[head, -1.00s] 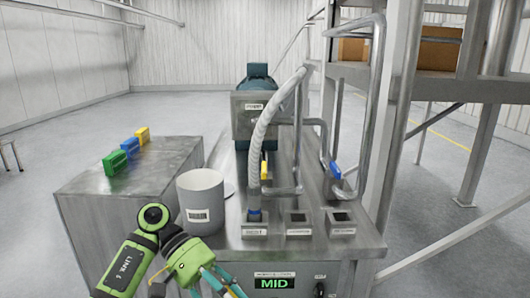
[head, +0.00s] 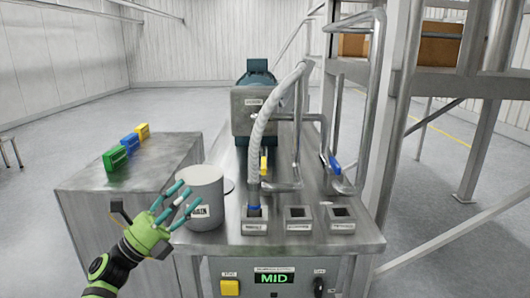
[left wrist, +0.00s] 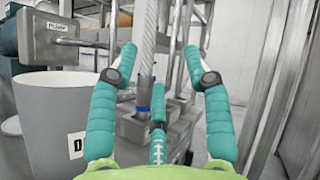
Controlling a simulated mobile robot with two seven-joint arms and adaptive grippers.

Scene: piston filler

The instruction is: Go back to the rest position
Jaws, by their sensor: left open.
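My left gripper (head: 170,205) is open and empty in the head view. Its teal fingers point up and to the right, in front of the grey drum (head: 204,186), partly covering its label. I cannot tell whether they touch it. In the left wrist view the open fingers (left wrist: 160,80) spread wide with nothing between them, and the drum (left wrist: 60,115) stands on the left. Beyond the fingers, the ribbed hose (left wrist: 148,40) ends in a blue collar at a socket. My right gripper is not in view.
The steel machine table (head: 300,243) carries a pump (head: 255,110), pipes and sockets. Below is a panel with a yellow button (head: 229,287), a MID display (head: 273,279) and a black knob (head: 319,286). Green, blue and yellow blocks (head: 131,144) lie on the left cabinet (head: 150,170).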

